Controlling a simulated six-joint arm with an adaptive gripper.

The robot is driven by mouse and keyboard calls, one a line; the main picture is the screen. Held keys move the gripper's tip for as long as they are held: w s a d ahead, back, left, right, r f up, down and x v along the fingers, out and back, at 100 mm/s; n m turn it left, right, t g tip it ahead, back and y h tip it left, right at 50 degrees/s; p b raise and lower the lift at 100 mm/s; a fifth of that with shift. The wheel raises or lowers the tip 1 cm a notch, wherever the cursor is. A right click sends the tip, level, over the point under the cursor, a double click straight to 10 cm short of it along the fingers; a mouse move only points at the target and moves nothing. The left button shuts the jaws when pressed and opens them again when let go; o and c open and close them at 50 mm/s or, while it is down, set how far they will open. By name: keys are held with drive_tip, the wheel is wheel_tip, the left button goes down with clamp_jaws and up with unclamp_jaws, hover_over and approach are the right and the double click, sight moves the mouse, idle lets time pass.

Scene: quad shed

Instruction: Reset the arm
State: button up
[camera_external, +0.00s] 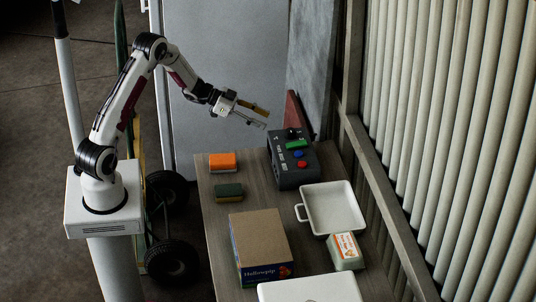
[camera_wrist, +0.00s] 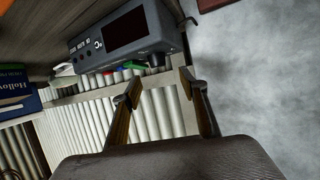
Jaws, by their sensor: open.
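My gripper (camera_external: 256,113) is held in the air at the back of the table, above and behind the dark control box. Its two fingers are apart with nothing between them. The wrist view shows the same open fingers (camera_wrist: 158,88). My arm is bent, rising from its white base and reaching out to the right. The control box (camera_external: 281,162) has a green display or button, blue and red buttons and a black knob. It also shows at the top of the wrist view (camera_wrist: 88,47), apart from the fingers.
A corrugated wall (camera_external: 450,120) borders the right side.

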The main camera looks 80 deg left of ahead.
drive_tip(key=s+a+f+n+g+y, duration=0.5)
drive_tip(key=s+a+y, duration=0.3)
drive_tip(key=s+a, duration=0.15)
drive_tip(key=s+d+r+h, duration=0.1)
drive_tip(key=s+d+r, duration=0.6)
drive_tip(key=d, duration=0.6)
drive_tip(key=s+d+r+g+h, duration=0.1)
drive_tip(key=s+d+r, duration=0.7)
drive_tip(key=d, duration=0.5)
drive_tip(key=s+d+r+h, duration=0.1)
drive_tip(key=s+d+r, duration=0.7)
drive_tip(key=s+d, duration=0.3)
drive_tip(key=shift+d+m+g+h, duration=0.4)
drive_tip(key=shift+d, duration=0.6)
